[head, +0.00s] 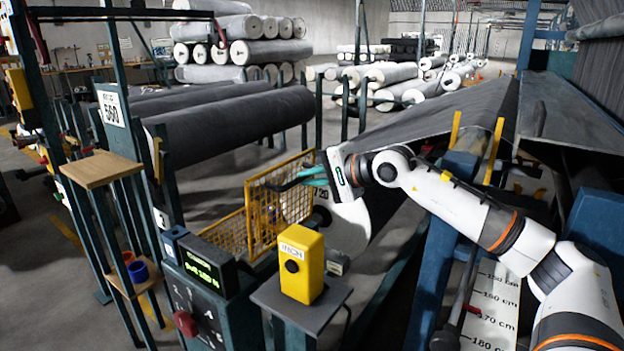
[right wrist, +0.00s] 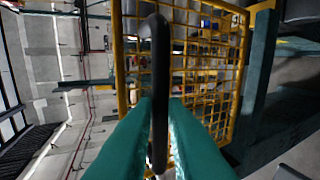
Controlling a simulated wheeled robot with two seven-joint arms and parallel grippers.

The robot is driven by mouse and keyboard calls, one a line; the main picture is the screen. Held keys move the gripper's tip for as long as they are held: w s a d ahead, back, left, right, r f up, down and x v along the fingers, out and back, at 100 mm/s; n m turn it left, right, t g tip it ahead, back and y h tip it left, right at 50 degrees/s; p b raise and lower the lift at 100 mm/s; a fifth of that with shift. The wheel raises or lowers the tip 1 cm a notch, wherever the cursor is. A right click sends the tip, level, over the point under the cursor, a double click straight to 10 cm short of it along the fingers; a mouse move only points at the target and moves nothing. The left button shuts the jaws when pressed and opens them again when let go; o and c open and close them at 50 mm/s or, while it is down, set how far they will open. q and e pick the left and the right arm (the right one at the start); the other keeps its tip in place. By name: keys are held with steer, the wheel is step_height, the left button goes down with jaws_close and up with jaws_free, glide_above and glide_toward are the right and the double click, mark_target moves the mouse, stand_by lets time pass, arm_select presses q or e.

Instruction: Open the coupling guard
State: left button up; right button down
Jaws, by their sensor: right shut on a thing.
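The coupling guard (head: 262,222) is a yellow frame with wire mesh, near the middle of the head view. It has two visible mesh parts that meet at an angle. My right gripper (head: 300,178) reaches it from the right, its teal fingers at the guard's upper part. In the right wrist view, the teal fingers (right wrist: 160,104) are shut on a black bar handle (right wrist: 160,62). The guard's yellow mesh (right wrist: 205,60) shows just behind the handle. The guard's hinge and latch cannot be made out. My left gripper is not in view.
A yellow box (head: 301,262) stands on a grey pedestal in front of the guard. A control box with a green display (head: 200,268) is to its left. A wooden shelf (head: 98,168) is further left. A large grey roll (head: 235,125) lies behind.

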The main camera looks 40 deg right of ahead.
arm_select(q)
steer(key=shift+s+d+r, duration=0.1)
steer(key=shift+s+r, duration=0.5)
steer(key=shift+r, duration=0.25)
arm_select(e)
steer(key=shift+s+f+g, duration=0.15)
steer(key=shift+s+f, duration=0.1)
steer(key=shift+f, duration=0.4)
steer(key=shift+s+f+g, duration=0.15)
steer(key=shift+s+f, duration=0.1)
steer(key=shift+f, duration=0.35)
steer(key=shift+a, duration=0.1)
steer(key=c, duration=1.6)
jaws_free()
steer(key=shift+w, duration=0.1)
steer(key=shift+c, duration=0.2)
steer(key=shift+o, duration=0.9)
steer(key=shift+w+f, duration=0.2)
steer(key=shift+w, duration=0.05)
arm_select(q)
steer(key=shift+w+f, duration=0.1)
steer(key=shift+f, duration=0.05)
arm_select(e)
steer(key=shift+r, duration=0.3)
